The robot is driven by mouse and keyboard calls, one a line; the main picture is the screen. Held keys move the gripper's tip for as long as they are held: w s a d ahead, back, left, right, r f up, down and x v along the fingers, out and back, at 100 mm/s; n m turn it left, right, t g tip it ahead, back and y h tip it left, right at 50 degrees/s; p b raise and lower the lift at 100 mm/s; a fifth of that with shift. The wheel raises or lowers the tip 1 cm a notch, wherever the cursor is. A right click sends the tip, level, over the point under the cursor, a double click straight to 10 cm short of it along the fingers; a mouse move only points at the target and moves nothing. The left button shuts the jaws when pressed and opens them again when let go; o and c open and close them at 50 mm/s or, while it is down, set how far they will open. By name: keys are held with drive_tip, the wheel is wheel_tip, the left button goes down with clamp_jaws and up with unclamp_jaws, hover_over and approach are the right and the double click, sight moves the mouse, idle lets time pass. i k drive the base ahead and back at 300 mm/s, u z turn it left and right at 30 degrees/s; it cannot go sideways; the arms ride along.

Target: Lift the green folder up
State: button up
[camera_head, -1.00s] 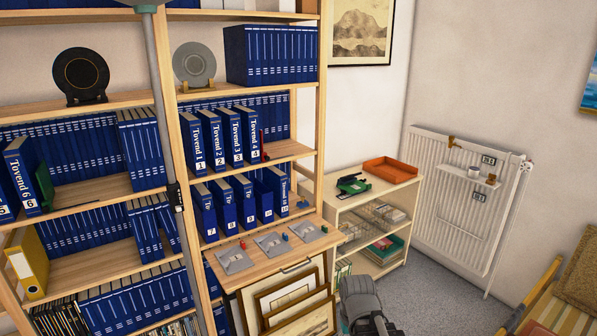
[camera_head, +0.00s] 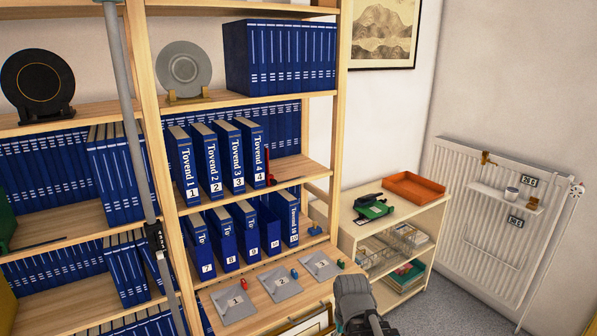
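A green upright thing (camera_head: 5,222) is cut off by the left edge, on the left bookcase shelf; I cannot tell if it is a folder. A low green and black item (camera_head: 373,209) lies on top of the small cabinet at the right; its exact kind is unclear. The dark grey end of my arm with my gripper (camera_head: 372,326) shows at the bottom, in front of the small cabinet and apart from both green things. Its fingers are not clear and the lower part is cut off.
Blue numbered binders (camera_head: 226,160) fill the bookcase shelves. An orange tray (camera_head: 413,188) sits on the small cabinet (camera_head: 350,228). A radiator (camera_head: 480,240) is on the right wall. Grey floor (camera_head: 470,310) is clear at the lower right.

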sight(376, 208)
drive_tip(key=u, duration=0.05)
drive_tip(key=i, duration=1.45)
drive_tip(key=u, duration=0.15)
